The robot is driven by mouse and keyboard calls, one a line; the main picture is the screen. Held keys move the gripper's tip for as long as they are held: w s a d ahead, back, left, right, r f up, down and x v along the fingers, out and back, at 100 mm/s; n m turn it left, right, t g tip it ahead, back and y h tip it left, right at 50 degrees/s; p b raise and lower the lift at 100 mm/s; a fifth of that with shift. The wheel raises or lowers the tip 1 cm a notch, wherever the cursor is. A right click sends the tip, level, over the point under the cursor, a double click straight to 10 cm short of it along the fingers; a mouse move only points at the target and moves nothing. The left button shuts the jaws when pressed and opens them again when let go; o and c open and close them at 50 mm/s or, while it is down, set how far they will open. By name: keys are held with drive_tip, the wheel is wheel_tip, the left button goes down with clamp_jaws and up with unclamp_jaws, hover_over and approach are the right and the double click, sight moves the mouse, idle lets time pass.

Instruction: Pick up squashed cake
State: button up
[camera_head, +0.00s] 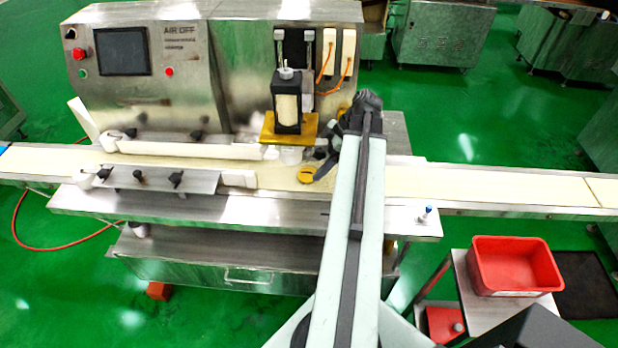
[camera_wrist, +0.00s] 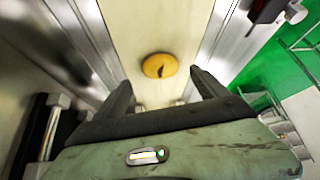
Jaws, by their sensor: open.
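The squashed cake (camera_head: 306,175) is a small flat yellow-orange disc on the pale conveyor belt (camera_head: 450,184), below the machine's press head. In the wrist view the cake (camera_wrist: 159,66) has a dark mark on it and lies beyond the fingertips, between their lines. My gripper (camera_head: 322,163) is over the belt close to the cake's right side. In the wrist view my gripper (camera_wrist: 158,88) is open and empty, with its two dark fingers apart. My arm hides part of the belt to the right of the cake.
The steel machine (camera_head: 190,75) with a screen stands behind the belt. Its press head (camera_head: 288,105) with a yellow plate hangs just above and behind the cake. Metal guide rails (camera_head: 160,180) line the belt at left. A red bin (camera_head: 515,266) sits on a stand at lower right.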

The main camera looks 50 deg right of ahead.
sight(308, 173)
drive_tip(key=b+x, duration=0.2)
drive_tip(key=x, duration=0.1)
drive_tip(key=shift+s+f, duration=0.1)
drive_tip(key=shift+f, duration=0.35)
drive_tip(key=shift+r, duration=0.15)
drive_tip(key=c, duration=1.4)
drive_tip(key=shift+r, duration=0.15)
